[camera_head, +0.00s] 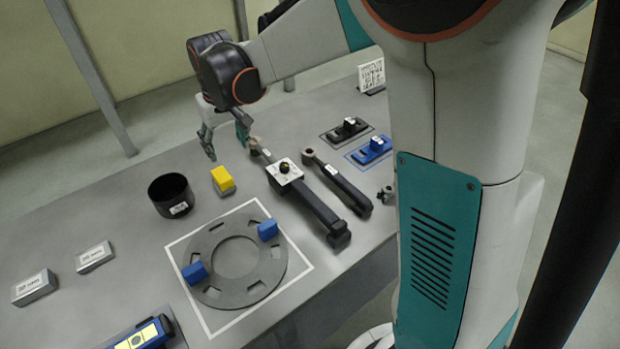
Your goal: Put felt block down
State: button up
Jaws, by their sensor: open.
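The exact height of the fingertips over the table is hard to tell.
A black cup (171,196) stands left of the yellow block. A grey slotted plate (207,243) with two blue blocks lies inside a white square outline. Black wrench-like tools (310,203) lie right of the gripper. Two labelled grey blocks (35,288) sit far left.

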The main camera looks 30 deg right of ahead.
jog(key=s+d+r+t, duration=0.1)
jog(key=s+d+r, duration=0.2)
jog(key=s, duration=0.3)
jog(key=s+d+r+m+t, duration=0.1)
jog(key=s+d+r, duration=0.2)
jog(key=s, duration=0.3)
jog(key=s+d+r+t, duration=0.1)
jog(key=s+d+r, duration=0.15)
jog(key=s, duration=0.45)
jog(key=s+d+f+m+t, duration=0.1)
jog(key=s+d+f, duration=0.1)
jog(key=s, duration=0.5)
jog(key=shift+s+d+t, duration=0.15)
jog(key=shift+s+t, duration=0.15)
jog(key=shift+t, duration=0.1)
jog(key=shift+f, duration=0.15)
notch_tip(320, 180, down, 3)
jog(key=b, duration=0.2)
jog(key=shift+b, duration=0.4)
jog(key=shift+c, duration=0.3)
